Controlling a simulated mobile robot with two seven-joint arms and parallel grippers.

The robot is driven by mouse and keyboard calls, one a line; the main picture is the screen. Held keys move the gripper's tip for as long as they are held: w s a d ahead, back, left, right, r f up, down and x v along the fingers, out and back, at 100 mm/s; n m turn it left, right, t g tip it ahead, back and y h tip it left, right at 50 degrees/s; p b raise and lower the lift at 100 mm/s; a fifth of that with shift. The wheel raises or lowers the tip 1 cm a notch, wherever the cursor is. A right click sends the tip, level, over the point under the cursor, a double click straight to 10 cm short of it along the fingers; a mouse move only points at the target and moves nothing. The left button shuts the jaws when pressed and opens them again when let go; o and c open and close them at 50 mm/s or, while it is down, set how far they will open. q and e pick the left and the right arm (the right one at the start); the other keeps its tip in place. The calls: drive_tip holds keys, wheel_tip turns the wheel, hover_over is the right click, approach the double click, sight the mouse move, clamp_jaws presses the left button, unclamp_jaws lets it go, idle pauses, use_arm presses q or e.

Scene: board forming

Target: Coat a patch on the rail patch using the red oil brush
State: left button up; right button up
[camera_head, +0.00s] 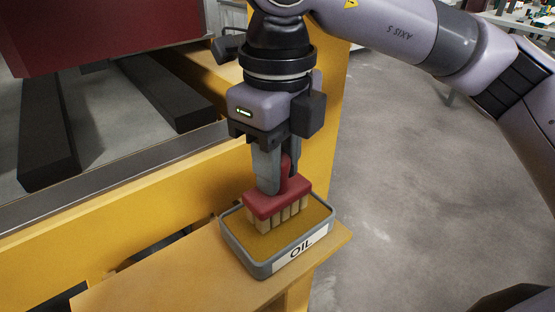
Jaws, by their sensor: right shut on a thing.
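My right gripper (279,172) points straight down and is shut on the handle of the red oil brush (277,198). The brush is upright, with its pale bristles pointing down in or just over the amber oil of the grey tray (240,258) labelled OIL. I cannot tell how deep the bristle tips reach. A grey rail (110,172) runs along the yellow frame to the left of the tray. No distinct patch on it can be made out. My left gripper is not in view.
The oil tray stands on a yellow shelf (160,275) fixed to the yellow frame (60,232). Dark beams (165,95) and a dark red block (110,30) are at the upper left, behind the rail. Open grey floor (400,190) lies to the right.

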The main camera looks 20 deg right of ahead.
drive_tip(key=shift+f+b, duration=0.5)
drive_tip(key=shift+f, duration=0.05)
idle(1.4)
drive_tip(key=shift+r, duration=0.1)
drive_tip(key=shift+r+p, duration=2.45)
drive_tip(key=shift+r, duration=1.1)
